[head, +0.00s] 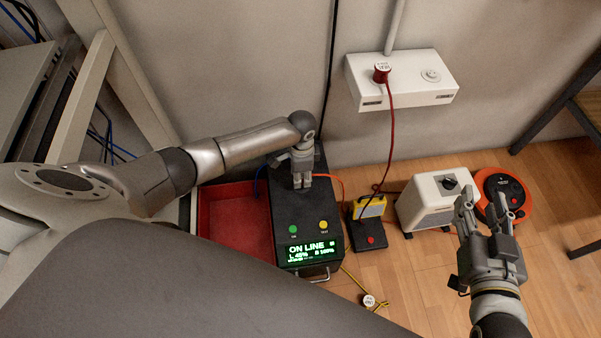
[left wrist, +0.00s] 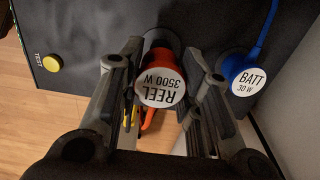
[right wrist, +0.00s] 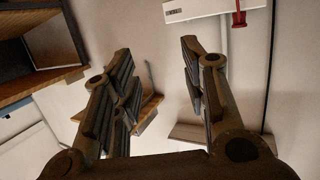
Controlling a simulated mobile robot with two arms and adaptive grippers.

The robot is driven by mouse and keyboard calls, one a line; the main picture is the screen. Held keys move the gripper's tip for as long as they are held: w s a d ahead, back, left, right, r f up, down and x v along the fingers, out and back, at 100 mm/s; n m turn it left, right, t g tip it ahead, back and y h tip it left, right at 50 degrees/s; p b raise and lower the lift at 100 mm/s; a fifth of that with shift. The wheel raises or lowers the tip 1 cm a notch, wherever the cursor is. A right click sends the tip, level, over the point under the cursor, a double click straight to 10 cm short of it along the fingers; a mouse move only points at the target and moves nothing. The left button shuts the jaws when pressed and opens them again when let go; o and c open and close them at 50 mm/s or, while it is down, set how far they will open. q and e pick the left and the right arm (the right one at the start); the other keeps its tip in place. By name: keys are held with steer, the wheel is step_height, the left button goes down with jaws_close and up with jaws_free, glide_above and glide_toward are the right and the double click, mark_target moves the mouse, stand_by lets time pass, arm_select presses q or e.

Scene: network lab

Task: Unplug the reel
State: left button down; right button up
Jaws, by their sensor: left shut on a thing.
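The reel plug (left wrist: 160,92), orange-red with a white cap reading "REEL 3500 W", is between the fingers of my left gripper (head: 302,184). My left gripper is shut on it at the top of the black power unit (head: 284,212); the fingers hide the plug in the head view. I cannot tell whether the plug is fully seated. A blue plug labelled "BATT 30 W" (left wrist: 245,78) sits beside it in the left wrist view. The orange and black cable reel (head: 487,183) stands on the floor at right. My right gripper (head: 481,205) is open and empty.
The unit's green display (head: 312,250) reads "ON LINE". A red tray (head: 232,222) is left of it. A yellow device (head: 371,208) and a white box (head: 425,202) stand right of it. A wall socket box (head: 405,92) holds a red plug (head: 381,72). A loose plug (head: 369,300) lies in front.

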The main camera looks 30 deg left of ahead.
arm_select(q)
steer(key=shift+r, duration=0.3)
steer(key=shift+r+p, duration=0.25)
steer(key=shift+p, duration=0.3)
steer(key=shift+r+p, duration=0.35)
steer(key=shift+r, duration=0.15)
arm_select(e)
steer(key=s+d+f+g+h, duration=0.1)
steer(key=s+d+f+g, duration=0.2)
steer(key=s+f+g, duration=0.3)
steer(key=shift+s+f+h, duration=0.4)
steer(key=shift+s+f, duration=0.05)
steer(key=shift+f, duration=0.85)
steer(key=shift+w+r, duration=0.1)
steer(key=shift+w, duration=0.05)
